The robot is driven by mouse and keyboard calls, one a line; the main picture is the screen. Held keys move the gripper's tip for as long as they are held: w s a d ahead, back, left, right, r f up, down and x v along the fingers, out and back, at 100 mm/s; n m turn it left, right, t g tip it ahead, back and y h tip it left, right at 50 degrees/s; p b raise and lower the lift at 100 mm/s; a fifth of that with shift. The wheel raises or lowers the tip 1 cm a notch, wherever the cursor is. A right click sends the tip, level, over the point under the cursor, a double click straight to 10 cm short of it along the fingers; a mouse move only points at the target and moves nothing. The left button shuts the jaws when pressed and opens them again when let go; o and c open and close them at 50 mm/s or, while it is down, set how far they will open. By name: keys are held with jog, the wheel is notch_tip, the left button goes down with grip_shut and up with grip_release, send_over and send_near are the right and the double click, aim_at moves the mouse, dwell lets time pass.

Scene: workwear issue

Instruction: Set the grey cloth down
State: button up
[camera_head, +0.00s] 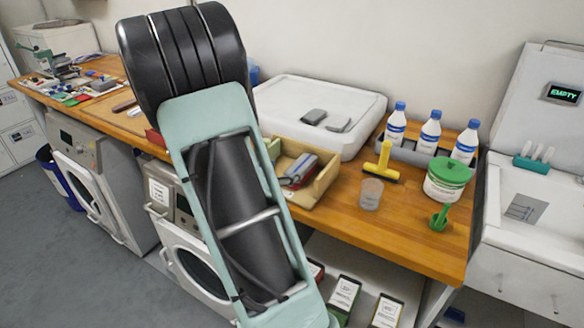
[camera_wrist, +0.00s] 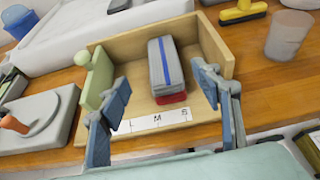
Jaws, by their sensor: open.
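A folded grey cloth (camera_wrist: 165,66) with a blue stripe lies in an open wooden tray (camera_wrist: 215,45), on top of something red (camera_wrist: 171,98). The cloth is beyond and between the fingertips, and I see no contact. In the head view my arm hides the gripper.
The tray's front strip (camera_wrist: 150,123) reads L, M, S. A green-topped divider (camera_wrist: 97,75) stands at its left. A clear cup (camera_head: 371,193), a yellow-handled tool (camera_head: 381,163) and white bottles (camera_head: 430,132) stand to the right. A white bin (camera_head: 370,105) is behind.

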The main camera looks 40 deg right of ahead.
jog(key=v, duration=0.3)
jog(key=shift+s+a+r, duration=0.1)
jog(key=shift+a+r, duration=0.05)
jog(key=shift+a, duration=0.15)
dwell(0.3)
